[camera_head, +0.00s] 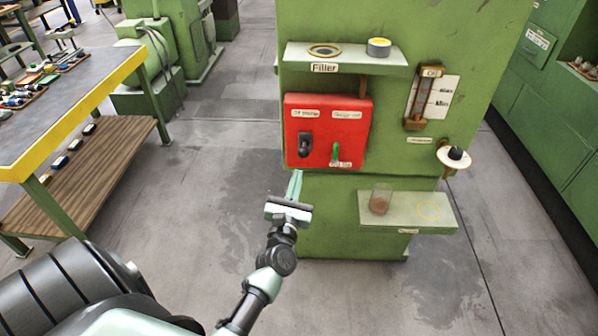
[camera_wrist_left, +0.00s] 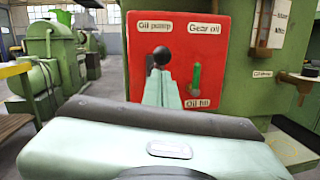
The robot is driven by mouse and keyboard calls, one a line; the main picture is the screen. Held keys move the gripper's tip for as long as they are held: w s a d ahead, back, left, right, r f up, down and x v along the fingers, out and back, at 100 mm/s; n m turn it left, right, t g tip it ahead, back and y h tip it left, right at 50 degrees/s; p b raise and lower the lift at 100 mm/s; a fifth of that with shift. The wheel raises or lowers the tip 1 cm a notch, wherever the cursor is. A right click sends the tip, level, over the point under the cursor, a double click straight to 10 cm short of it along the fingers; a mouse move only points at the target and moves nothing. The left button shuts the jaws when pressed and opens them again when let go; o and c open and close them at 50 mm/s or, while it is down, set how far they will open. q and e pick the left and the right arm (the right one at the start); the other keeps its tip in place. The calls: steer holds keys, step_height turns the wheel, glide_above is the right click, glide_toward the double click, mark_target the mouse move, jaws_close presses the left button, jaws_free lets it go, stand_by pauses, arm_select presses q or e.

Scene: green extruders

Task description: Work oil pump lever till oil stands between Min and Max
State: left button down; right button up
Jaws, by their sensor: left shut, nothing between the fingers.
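The red panel (camera_head: 350,112) is on the front of the green machine. The oil pump lever (camera_head: 305,145) is at its left, with a black round knob (camera_wrist_left: 161,56) under the "Oil pump" label in the left wrist view. A small green lever (camera_head: 335,153) is to its right, under "Gear oil". The sight glass (camera_head: 421,97) is at the upper right, beside a white plate with Max and Min marks; its oil level is too small to tell. My left gripper (camera_head: 296,176) is shut and empty, just below the panel's lower left. Its fingertips (camera_wrist_left: 160,76) overlap the lever below the knob; contact is unclear. My right gripper is not in view.
The Filler shelf (camera_head: 345,60) juts out above the panel with a ring and a cap. A lower shelf (camera_head: 445,217) holds a glass jar (camera_head: 380,200). A black knob on a white disc (camera_head: 455,157) sticks out at right. A workbench (camera_head: 75,90) stands left.

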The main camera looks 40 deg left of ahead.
mark_target(305, 150)
arm_select(q)
steer(key=v, duration=0.3)
steer(key=shift+f, duration=0.1)
steer(key=c, duration=1.8)
jaws_free()
steer(key=shift+s+d, duration=0.1)
steer(key=shift+s, duration=0.15)
steer(key=o, duration=0.7)
steer(key=w+r+n+p, duration=0.1)
steer(key=w+a+r+n+p, duration=0.1)
steer(key=p, duration=0.1)
steer(key=shift+w+a+r+g, duration=0.15)
steer(key=shift+w+r+g, duration=0.2)
steer(key=shift+g, duration=0.05)
steer(key=w+n, duration=0.1)
steer(key=w+p, duration=0.1)
steer(key=w+n+p, duration=0.1)
steer(key=shift+w+a+r+n+g, duration=0.15)
steer(key=shift+a+r+n+g, duration=0.15)
steer(key=shift+a+r, duration=0.1)
steer(key=x, duration=0.4)
steer(key=b+x, duration=0.1)
steer(key=x, duration=0.2)
steer(key=shift+f, duration=0.4)
steer(key=shift+w+a+r, duration=0.1)
steer(key=shift+w+a, duration=0.15)
steer(key=shift+w, duration=0.35)
jaws_close()
